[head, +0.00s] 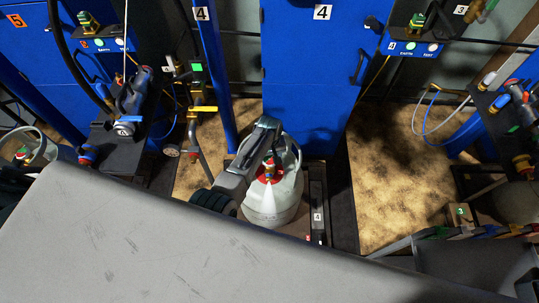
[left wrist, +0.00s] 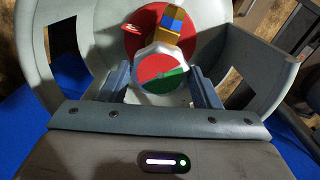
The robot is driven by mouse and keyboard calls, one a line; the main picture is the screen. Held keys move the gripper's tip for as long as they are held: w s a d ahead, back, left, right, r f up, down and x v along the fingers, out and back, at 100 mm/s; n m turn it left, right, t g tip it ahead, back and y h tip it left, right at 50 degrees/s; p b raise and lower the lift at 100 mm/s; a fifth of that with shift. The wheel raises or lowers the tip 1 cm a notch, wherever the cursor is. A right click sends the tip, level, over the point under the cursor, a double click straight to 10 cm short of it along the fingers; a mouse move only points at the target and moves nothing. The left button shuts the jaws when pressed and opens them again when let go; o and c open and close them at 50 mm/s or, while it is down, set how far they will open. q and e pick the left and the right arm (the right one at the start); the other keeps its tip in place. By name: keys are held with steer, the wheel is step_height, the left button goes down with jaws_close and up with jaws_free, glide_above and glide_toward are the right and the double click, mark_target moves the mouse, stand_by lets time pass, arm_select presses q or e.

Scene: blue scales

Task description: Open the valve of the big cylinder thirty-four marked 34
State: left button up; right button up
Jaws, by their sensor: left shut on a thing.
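The pale grey cylinder (head: 274,207) stands upright at the foot of the blue cabinet in the middle of the head view. It has a red disc and a brass valve on top. No number 34 is legible on it. The valve's round knob (left wrist: 163,72), with a red and green top, shows between my fingers in the left wrist view. The cylinder's collar surrounds the valve and fingers. My right gripper is not in view.
A blue cabinet (head: 306,75) marked 4 stands behind the cylinder. A dark narrow post (head: 318,210) is just right of it. A yellow-handled pipe valve (head: 203,109) is at the left. Bare brown floor (head: 395,180) lies to the right. More hoses and stations stand at both sides.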

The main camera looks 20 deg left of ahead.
mark_target(269, 159)
arm_select(q)
steer(key=shift+n, duration=0.7)
steer(key=o, duration=1)
step_height(269, 159, up, 11)
steer(key=shift+p, duration=0.35)
steer(key=shift+f, duration=0.1)
